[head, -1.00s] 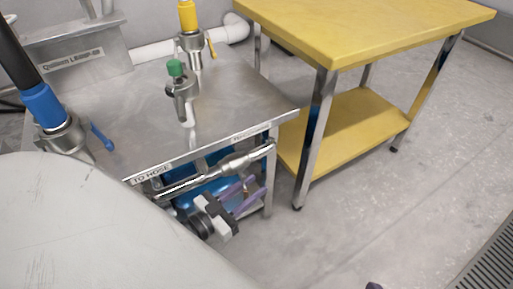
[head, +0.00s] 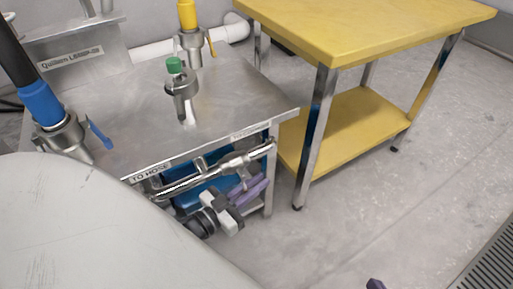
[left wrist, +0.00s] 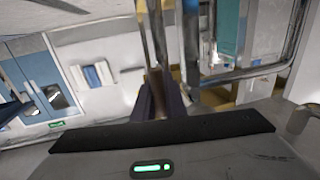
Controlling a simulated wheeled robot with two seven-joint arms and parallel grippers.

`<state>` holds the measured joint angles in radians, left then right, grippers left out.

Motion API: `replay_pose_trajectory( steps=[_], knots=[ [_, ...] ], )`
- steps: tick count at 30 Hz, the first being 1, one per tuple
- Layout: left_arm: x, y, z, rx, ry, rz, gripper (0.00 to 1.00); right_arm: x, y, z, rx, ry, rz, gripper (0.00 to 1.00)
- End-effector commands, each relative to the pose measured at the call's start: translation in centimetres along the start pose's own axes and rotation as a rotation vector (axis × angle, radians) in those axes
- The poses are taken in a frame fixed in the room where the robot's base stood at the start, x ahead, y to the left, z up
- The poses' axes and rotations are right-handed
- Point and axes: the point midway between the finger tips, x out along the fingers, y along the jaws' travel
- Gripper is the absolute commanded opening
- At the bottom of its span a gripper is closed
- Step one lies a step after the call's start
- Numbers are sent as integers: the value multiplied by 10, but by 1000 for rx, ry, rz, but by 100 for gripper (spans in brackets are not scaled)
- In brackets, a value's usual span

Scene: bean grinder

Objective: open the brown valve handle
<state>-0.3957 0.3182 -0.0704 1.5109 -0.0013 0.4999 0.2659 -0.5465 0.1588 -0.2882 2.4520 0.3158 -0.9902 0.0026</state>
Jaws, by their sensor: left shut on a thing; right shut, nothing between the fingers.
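My left gripper (head: 256,187), with purple fingers, is at the front of the steel bench, just below the steel pipe and valve (head: 235,162). Its fingers are closed close together. In the left wrist view the brown valve handle (left wrist: 158,84) shows as a narrow brown piece between the dark fingers, and the gripper is shut on it. In the head view the handle is mostly hidden by the fingers. My right gripper (head: 375,284) shows only as a dark purple tip at the bottom edge, away from the valve.
The steel bench (head: 135,120) carries valves with blue, green and yellow parts. A blue container (head: 190,198) is under the bench, behind the pipe. A yellow table (head: 370,25) with a lower shelf stands to the right. The grey floor at the right is clear.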

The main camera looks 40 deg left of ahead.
Motion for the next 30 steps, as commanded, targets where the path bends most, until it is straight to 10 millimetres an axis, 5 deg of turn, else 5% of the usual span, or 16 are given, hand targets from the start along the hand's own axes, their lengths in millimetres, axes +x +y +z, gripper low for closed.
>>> replay_pose_trajectory(
  steps=[30],
  knots=[
    [27,6,-29,-112,558,-1,0,-4,-8,-10,11,50,-33,0]
  ],
)
